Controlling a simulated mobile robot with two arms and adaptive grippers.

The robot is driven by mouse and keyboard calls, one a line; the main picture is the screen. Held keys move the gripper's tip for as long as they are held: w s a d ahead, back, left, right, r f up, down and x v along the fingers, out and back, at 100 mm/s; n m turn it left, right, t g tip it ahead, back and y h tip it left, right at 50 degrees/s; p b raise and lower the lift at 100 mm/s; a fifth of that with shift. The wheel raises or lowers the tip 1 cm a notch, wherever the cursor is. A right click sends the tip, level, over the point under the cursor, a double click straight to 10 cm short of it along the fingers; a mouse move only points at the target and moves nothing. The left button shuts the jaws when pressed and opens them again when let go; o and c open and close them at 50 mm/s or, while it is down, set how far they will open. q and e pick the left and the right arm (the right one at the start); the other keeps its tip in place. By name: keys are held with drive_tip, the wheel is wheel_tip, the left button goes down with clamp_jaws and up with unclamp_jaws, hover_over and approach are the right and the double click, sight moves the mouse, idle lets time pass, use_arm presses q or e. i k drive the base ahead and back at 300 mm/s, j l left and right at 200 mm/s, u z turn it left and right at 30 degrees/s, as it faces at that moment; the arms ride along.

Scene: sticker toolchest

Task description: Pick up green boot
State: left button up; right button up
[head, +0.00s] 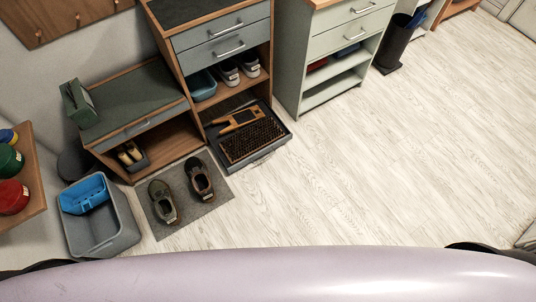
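A green boot (162,201) stands on a grey mat (212,207) on the floor, left of centre in the head view. Its dark opening faces up and a small pale tag shows near one end. A darker brown-black boot (199,178) stands to its right on the same mat, a little apart from it. Neither of my grippers shows. Only my own pale body and dark parts at its two sides are visible along the bottom edge, well short of the boots.
A grey bin (112,240) with a blue tray (84,196) stands left of the mat. A low bench (132,91) and a pulled-out drawer with a bristly mat (262,154) lie behind. A shelf (30,198) juts in at left. The floor (350,180) to the right is clear.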

sight(160, 192)
drive_tip(key=u, duration=1.5)
drive_tip(key=z, duration=1.5)
drive_tip(key=u, duration=1.5)
drive_tip(key=j+z, duration=0.2)
drive_tip(key=k+l, duration=0.05)
